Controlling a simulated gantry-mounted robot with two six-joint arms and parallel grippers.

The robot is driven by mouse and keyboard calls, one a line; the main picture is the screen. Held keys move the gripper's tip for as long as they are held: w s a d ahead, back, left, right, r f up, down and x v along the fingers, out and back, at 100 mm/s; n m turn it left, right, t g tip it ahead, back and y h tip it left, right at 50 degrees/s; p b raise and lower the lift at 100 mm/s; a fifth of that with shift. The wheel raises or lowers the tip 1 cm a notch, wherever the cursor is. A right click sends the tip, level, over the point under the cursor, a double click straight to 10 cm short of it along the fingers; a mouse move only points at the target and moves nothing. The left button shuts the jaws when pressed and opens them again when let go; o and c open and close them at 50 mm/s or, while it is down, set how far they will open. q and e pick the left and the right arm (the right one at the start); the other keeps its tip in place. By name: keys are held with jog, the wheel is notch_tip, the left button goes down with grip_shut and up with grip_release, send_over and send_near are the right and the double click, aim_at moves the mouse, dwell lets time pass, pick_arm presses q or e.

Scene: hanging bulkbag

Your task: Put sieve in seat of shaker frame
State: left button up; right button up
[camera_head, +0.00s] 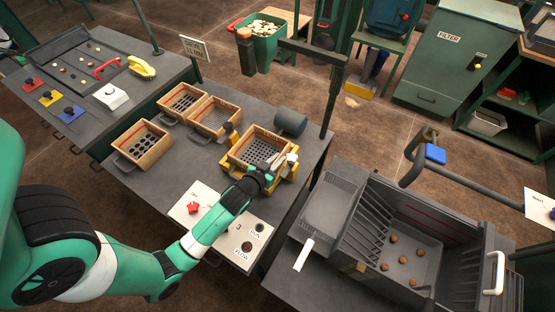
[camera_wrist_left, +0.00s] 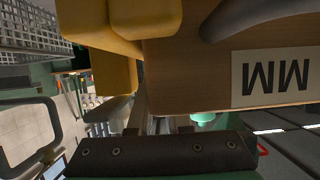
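A wooden-walled sieve (camera_head: 238,151) with a dark perforated floor is at the shaker frame (camera_head: 291,168), whose yellow brackets show at the sieve's right side. I cannot tell whether the sieve is fully down in the seat. My left gripper (camera_head: 270,164) is at the sieve's near right corner, partly over it. In the left wrist view, the sieve's wooden wall (camera_wrist_left: 200,70) with an upside-down "MM" label is very close, beside yellow frame blocks (camera_wrist_left: 143,16). The fingertips are hidden there, so their opening and any hold are unclear. My right gripper is not in view.
Three more wooden sieves (camera_head: 143,147) stand to the left on the grey bench. A dark cylinder (camera_head: 290,123) is behind the frame. A white control panel (camera_head: 222,222) with a red knob lies in front. A dark bin (camera_head: 409,225) holding several brown lumps stands right.

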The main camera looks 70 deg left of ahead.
pick_arm(q)
jog(key=shift+r, duration=0.2)
jog(key=shift+s+d+r, duration=0.15)
jog(key=shift+s, duration=0.1)
jog(key=p+v, duration=0.2)
jog(key=v, duration=0.9)
jog(key=shift+d, duration=0.15)
jog(key=shift+s+r, duration=0.1)
